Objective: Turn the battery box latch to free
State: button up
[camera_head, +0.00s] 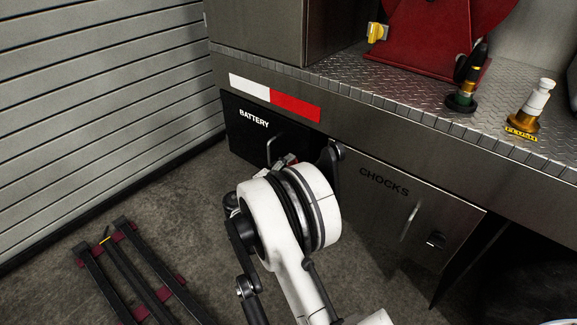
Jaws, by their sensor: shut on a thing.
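The battery box (241,138) is a black panel lettered BATTERY, under the deck edge and left of the chocks compartment. Its pull handle (271,149) shows as a curved bar. My gripper (312,157) is at the right part of this panel, mostly hidden behind my white wrist, with a dark part showing at its right. It is shut on the battery box latch, which is mostly hidden by my gripper and wrist. A small reddish patch shows just above the wrist. I cannot tell how far the latch is turned.
A red-and-white strip (274,98) runs above. A dark rack (130,265) lies on the floor at left. A slatted shutter (95,95) stands behind it.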

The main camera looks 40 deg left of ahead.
jog(key=o, duration=1.2)
jog(key=shift+c, duration=0.2)
jog(key=s, duration=1.2)
jog(key=shift+a, duration=0.2)
